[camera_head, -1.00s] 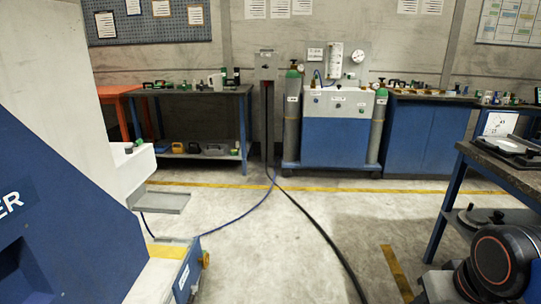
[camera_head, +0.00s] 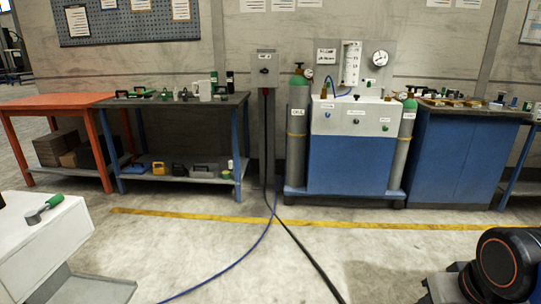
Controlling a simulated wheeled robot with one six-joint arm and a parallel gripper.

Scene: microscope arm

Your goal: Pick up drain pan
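A shallow grey metal tray (camera_head: 92,288), which may be the drain pan, shows at the lower left, below the white machine part. Its lower side is cut off by the frame edge. I cannot tell whether it is fixed to the machine. No other clear pan shows in this view. My gripper is not in view; only a dark rounded joint of my arm shows at the lower right, well apart from the tray.
A white machine block (camera_head: 45,240) with a green-handled part (camera_head: 44,209) stands at the left. A blue hose and black cable cross the floor. A yellow line (camera_head: 270,221) runs before the orange table (camera_head: 60,101), workbench (camera_head: 190,101) and gas station (camera_head: 350,165). The middle floor is clear otherwise.

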